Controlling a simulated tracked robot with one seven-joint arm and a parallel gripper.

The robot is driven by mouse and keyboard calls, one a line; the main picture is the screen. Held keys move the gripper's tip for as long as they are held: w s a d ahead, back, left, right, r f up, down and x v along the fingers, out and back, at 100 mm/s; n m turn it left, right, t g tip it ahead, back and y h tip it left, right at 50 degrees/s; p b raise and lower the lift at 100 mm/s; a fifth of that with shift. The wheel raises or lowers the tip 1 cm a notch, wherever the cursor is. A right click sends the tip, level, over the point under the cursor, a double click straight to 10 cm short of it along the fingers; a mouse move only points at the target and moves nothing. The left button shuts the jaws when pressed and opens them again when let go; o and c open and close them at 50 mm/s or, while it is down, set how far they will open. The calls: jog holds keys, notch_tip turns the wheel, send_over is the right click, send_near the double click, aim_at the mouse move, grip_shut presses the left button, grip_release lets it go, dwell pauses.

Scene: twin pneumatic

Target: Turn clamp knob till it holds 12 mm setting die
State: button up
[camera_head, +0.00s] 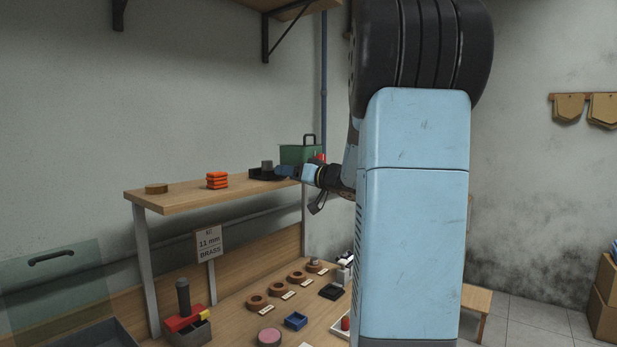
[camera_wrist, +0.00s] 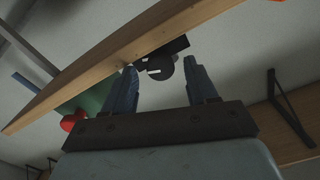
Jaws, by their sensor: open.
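My gripper (camera_head: 288,171) is at the right part of the raised shelf, beside a dark device (camera_head: 262,176) with a grey round knob-like top (camera_head: 267,165). In the wrist view, the two fingers of my gripper (camera_wrist: 162,68) stand apart, with a dark rounded part (camera_wrist: 161,67) of a device at the shelf edge showing between their tips. No contact can be made out. I cannot tell which part is the clamp knob. Several brown ring-shaped pieces (camera_head: 276,289) with small labels stand in a row on the bench; their sizes are unreadable.
The wooden shelf (camera_head: 180,200) also bears orange stacked pieces (camera_head: 217,180), a brown disc (camera_head: 157,188) and a green box (camera_head: 299,154). A red block with a dark post (camera_head: 184,296) stands on the bench. My arm hides the right side.

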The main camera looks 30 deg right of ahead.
jog(key=v, duration=1.3)
jog(key=shift+s, duration=0.1)
jog(key=shift+s+a+n, duration=0.15)
jog(key=shift+n, duration=1.45)
jog(key=shift+n, duration=0.3)
jog(key=x, duration=1.3)
jog(key=shift+w, duration=0.4)
